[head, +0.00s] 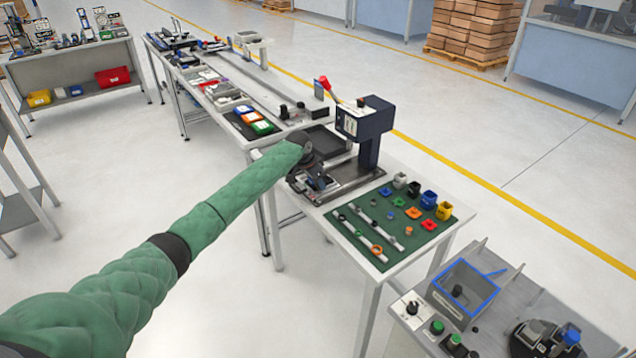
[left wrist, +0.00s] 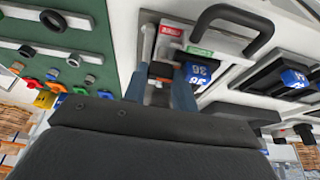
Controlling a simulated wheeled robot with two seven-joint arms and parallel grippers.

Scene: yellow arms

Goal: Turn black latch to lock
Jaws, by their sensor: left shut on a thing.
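My left arm reaches in from the left in the head view, and my left gripper (head: 312,178) is low over a small fixture (head: 322,188) at the front of the table. In the left wrist view, my left gripper (left wrist: 160,88) has its two blue-grey fingers on either side of a small dark part, which looks like the black latch (left wrist: 161,70), and is shut on it. The latch sits by a plate with red and green labels, a blue tag and a large black handle (left wrist: 232,18). The fingers hide part of the latch, so I cannot tell its turn angle. My right gripper is not in view.
A dark blue press with a red-knobbed lever (head: 364,122) stands just behind the fixture. A green mat (head: 392,238) with several small coloured parts lies to its right. A grey workstation (head: 470,325) with a blue-rimmed bin is at the lower right.

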